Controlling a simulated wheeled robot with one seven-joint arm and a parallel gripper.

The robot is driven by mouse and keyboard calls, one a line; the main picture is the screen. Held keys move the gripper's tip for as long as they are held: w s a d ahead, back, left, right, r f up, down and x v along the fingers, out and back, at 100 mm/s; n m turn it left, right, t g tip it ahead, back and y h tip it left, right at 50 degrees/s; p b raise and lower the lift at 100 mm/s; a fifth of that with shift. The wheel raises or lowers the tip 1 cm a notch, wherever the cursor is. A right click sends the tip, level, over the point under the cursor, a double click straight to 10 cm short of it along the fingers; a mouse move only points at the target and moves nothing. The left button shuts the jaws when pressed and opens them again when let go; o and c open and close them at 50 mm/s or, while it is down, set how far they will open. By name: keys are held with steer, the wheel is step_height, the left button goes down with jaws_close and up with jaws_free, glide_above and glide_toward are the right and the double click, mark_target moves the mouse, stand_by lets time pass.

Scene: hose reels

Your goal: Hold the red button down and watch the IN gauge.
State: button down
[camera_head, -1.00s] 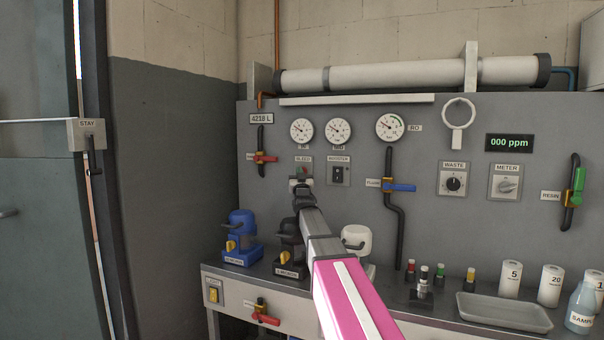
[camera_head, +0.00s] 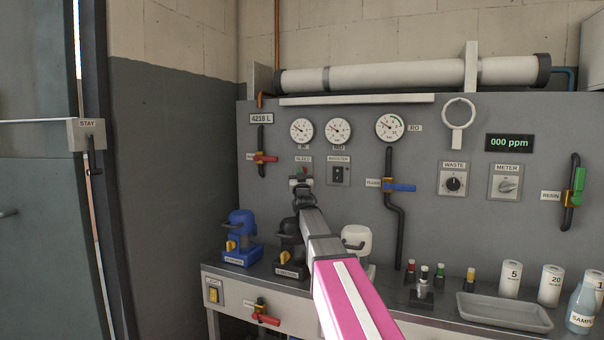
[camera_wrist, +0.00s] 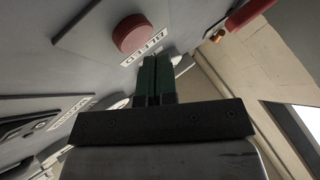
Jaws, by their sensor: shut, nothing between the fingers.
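The red button (camera_wrist: 133,33) shows in the wrist view, round and raised on the grey panel, beside a BLEED label (camera_wrist: 143,53). My gripper (camera_wrist: 156,58) has its two dark green fingers shut together and empty. In the wrist view the fingertips sit over the label's edge, to one side of the button, and look apart from it. In the head view my gripper (camera_head: 300,182) is at the panel just below the BLEED label, and the button is small and partly hidden there. The IN gauge (camera_head: 301,130) is the leftmost dial above; its needle points up-left, too small to read.
Two more gauges (camera_head: 339,131) (camera_head: 389,127) sit to the right. A booster switch (camera_head: 338,174) is right of the button, and a red-handled valve (camera_head: 264,158) is to its left. Pump-like housings (camera_head: 241,235) stand on the bench below. A tray (camera_head: 503,312) lies at right.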

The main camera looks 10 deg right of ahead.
steer(key=shift+w, duration=0.1)
stand_by(0.7)
steer(key=shift+w+d, duration=0.25)
steer(key=shift+w+d, duration=0.3)
steer(key=shift+w, duration=0.2)
stand_by(2.5)
steer(key=shift+s, duration=0.15)
stand_by(1.2)
steer(key=shift+s+a, duration=0.55)
steer(key=shift+s, duration=0.15)
steer(key=shift+s+a, duration=0.45)
steer(key=shift+s, duration=0.25)
steer(key=shift+s+a, duration=0.45)
steer(key=shift+s, duration=0.25)
steer(key=shift+s+a, duration=0.45)
steer(key=shift+s, duration=0.25)
